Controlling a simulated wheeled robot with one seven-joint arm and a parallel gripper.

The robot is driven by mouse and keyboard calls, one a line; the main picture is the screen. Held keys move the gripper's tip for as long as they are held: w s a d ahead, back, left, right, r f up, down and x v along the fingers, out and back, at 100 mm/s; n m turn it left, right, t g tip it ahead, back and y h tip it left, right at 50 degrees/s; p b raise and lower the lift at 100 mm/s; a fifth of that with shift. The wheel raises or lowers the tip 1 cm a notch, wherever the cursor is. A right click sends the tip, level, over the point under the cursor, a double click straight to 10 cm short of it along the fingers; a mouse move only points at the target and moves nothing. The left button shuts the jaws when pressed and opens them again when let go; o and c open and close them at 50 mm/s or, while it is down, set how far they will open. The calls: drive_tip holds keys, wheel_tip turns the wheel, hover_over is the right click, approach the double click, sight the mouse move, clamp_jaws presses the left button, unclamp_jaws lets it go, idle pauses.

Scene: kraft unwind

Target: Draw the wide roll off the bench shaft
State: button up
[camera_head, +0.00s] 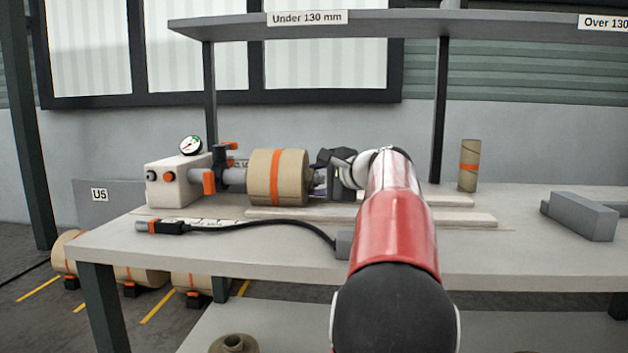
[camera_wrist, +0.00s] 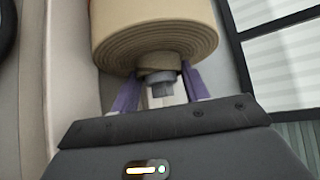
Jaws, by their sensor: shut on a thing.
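The wide roll (camera_head: 278,177) is a brown kraft roll with an orange band, lying level on the bench shaft (camera_head: 232,177) that comes out of a white block (camera_head: 178,181). In the wrist view the roll (camera_wrist: 155,35) shows its wound end face and a narrow core sticking out toward me. My gripper (camera_wrist: 155,85) has its two purple fingers shut on that core, one on each side. A grey shaft end shows between the fingers. In the head view my gripper (camera_head: 322,180) is at the roll's right end, partly hidden by my arm.
A black cable with an orange-ended nozzle (camera_head: 160,227) lies on the bench (camera_head: 290,255) in front of the roll. Pale boards (camera_head: 470,219) lie beneath and to the right. A small upright tube (camera_head: 469,166) and a grey block (camera_head: 582,217) stand at right. A shelf (camera_head: 400,22) hangs above.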

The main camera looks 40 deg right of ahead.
drive_tip(key=shift+s+d, duration=1.5)
drive_tip(key=shift+s, duration=0.2)
drive_tip(key=o, duration=1.3)
drive_tip(key=v, duration=0.7)
drive_tip(key=shift+s+r, duration=0.1)
drive_tip(key=shift+s, duration=0.3)
